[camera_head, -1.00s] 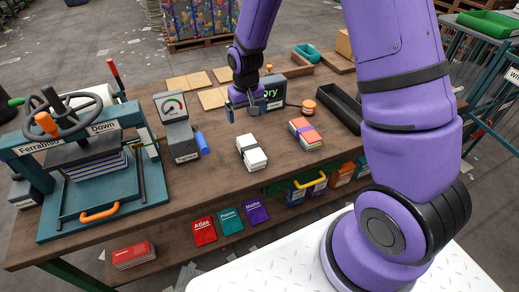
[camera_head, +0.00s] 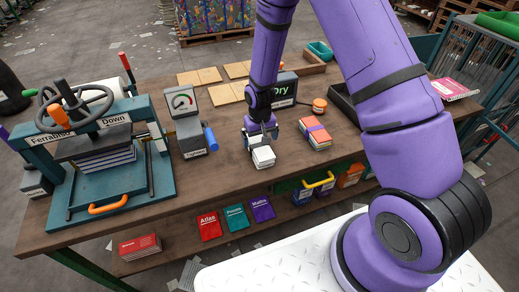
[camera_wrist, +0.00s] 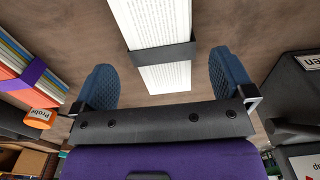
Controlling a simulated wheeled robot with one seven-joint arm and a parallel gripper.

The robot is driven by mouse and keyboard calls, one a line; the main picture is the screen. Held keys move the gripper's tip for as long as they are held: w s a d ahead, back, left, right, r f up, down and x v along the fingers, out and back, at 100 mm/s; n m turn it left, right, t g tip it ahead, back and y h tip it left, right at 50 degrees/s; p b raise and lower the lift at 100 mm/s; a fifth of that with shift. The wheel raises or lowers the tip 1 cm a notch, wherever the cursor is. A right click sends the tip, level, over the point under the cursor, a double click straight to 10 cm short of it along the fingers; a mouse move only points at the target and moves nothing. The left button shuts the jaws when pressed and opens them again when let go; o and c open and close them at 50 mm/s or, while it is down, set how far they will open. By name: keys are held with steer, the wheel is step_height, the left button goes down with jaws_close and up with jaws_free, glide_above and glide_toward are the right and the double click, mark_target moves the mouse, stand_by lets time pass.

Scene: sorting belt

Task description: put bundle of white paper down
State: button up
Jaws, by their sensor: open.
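The bundle of white paper (camera_head: 263,157) lies on the brown workbench (camera_head: 225,180). In the wrist view the bundle (camera_wrist: 152,22) shows printed lines and a dark band around it. My gripper (camera_head: 262,132) is over the bundle's far end, pointing down. In the wrist view its two blue pads stand wide apart, one on each side of the bundle, with a gap to the paper on both sides. The gripper is open and holds nothing. In the head view the gripper hides the far part of the bundle.
A banded orange-topped stack (camera_head: 314,133) lies right of the bundle. A gauge device (camera_head: 188,120) with a blue handle stands to the left, and a teal press (camera_head: 100,150) beyond it. A dark sign (camera_head: 284,90) stands behind the gripper. Bench in front of the bundle is clear.

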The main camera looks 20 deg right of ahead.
mark_target(259, 144)
steer(key=shift+a+f, duration=0.15)
steer(key=shift+f, duration=2.1)
steer(key=c, duration=1.3)
steer(key=shift+o, duration=0.2)
steer(key=shift+r, duration=0.15)
steer(key=shift+r, duration=0.55)
step_height(259, 144, up, 2)
steer(key=shift+r, duration=0.1)
steer(key=s+r, duration=0.2)
steer(key=s, duration=1.4)
steer(key=w, duration=0.3)
steer(key=w+d, duration=0.1)
steer(key=w, duration=0.2)
steer(key=w+d, duration=0.1)
steer(key=w, duration=0.2)
steer(key=shift+w+d, duration=0.25)
steer(key=shift+w, duration=0.15)
steer(key=w+d+r, duration=0.2)
steer(key=w+d, duration=0.2)
steer(key=w, duration=0.5)
steer(key=shift+w+d+r, duration=0.15)
steer(key=shift+d+r, duration=0.1)
steer(key=shift+r, duration=0.1)
